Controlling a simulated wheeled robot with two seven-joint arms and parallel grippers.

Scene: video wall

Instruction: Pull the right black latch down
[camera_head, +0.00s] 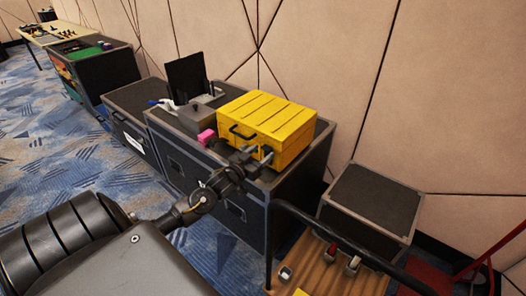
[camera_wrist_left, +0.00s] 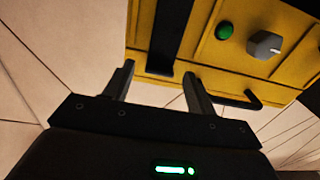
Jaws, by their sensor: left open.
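A yellow case (camera_head: 268,116) sits on a black flight case, with a black handle (camera_head: 240,132) on its front. My left gripper (camera_head: 260,153) is at the right part of that front, open. In the left wrist view, a black latch strip (camera_wrist_left: 170,35) on the yellow case (camera_wrist_left: 215,78) appears between the two open fingers of my left gripper (camera_wrist_left: 158,72). I cannot tell whether they touch it. The latch is hidden behind the gripper in the head view. A green button (camera_wrist_left: 224,31) and a grey knob (camera_wrist_left: 264,45) also show on the case. My right gripper is out of view.
The black flight case (camera_head: 240,208) under the yellow case stands against the panelled wall. A wooden cart (camera_head: 345,281) with a black rail stands at lower right. Carpet is free at left.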

